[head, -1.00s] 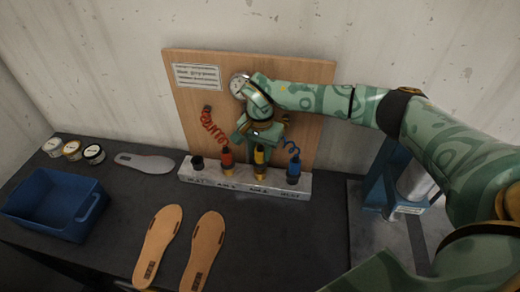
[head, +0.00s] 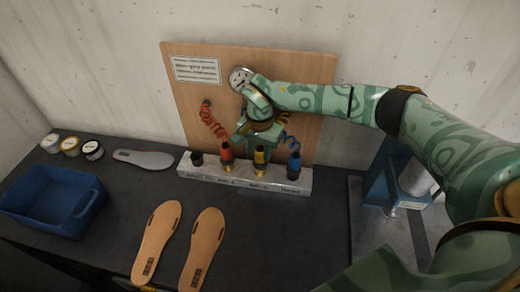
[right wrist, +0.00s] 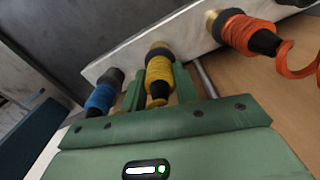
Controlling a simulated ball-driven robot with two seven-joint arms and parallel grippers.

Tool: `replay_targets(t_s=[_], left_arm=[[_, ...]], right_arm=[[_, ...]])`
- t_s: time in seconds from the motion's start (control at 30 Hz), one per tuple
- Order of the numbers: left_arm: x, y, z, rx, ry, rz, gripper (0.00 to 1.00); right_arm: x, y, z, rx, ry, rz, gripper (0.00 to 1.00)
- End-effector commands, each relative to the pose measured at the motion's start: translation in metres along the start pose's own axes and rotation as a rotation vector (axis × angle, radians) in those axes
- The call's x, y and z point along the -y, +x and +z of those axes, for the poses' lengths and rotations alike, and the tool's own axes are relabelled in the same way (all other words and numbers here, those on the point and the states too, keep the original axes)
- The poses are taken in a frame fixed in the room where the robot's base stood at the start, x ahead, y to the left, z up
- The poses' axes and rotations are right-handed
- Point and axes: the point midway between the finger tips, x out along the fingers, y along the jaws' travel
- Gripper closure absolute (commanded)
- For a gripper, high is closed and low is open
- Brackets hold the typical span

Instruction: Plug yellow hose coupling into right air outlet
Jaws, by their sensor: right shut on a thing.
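The yellow hose coupling (head: 259,156) stands upright at the pale rack (head: 190,172), between the red-orange coupling (head: 227,153) and the blue one (head: 294,167). My right gripper (head: 261,146) reaches down to it from above and is shut on it. In the right wrist view the two green fingers lie either side of the yellow coupling (right wrist: 159,72), whose brass end is at the rack. I cannot pick out the right air outlet; my right arm covers part of the wooden board (head: 190,110). My left gripper is not in view.
A round gauge (head: 239,79) and a red coiled hose (head: 212,122) are on the board. Insoles (head: 157,243), a blue bin (head: 52,200) and several jars (head: 70,146) lie to the left. A blue stand (head: 376,180) is at the right.

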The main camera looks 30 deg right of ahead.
Motion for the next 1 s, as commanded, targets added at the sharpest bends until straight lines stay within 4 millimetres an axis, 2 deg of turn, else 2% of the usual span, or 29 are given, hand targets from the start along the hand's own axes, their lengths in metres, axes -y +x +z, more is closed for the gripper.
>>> replay_targets(t_s=[0.33,0.37,0.4,0.43,0.47,0.77,1.0], left_arm=[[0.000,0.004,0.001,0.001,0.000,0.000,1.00],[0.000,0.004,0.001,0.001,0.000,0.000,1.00],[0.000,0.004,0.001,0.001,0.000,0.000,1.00],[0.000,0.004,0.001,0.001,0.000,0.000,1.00],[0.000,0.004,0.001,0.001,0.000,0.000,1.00],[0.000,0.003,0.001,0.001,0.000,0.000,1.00],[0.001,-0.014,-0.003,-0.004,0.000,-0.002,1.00]], right_arm=[[0.000,0.008,0.000,0.000,0.000,0.000,0.87],[0.000,0.008,0.000,0.000,0.000,0.000,0.68],[0.000,0.007,0.000,0.000,0.000,0.000,0.57],[0.000,0.007,0.000,0.000,0.000,0.000,0.48],[0.000,0.007,0.000,0.000,0.000,0.000,0.45],[0.000,0.006,0.000,0.000,0.000,0.000,0.45],[0.001,-0.015,-0.001,-0.002,0.000,-0.003,0.45]])
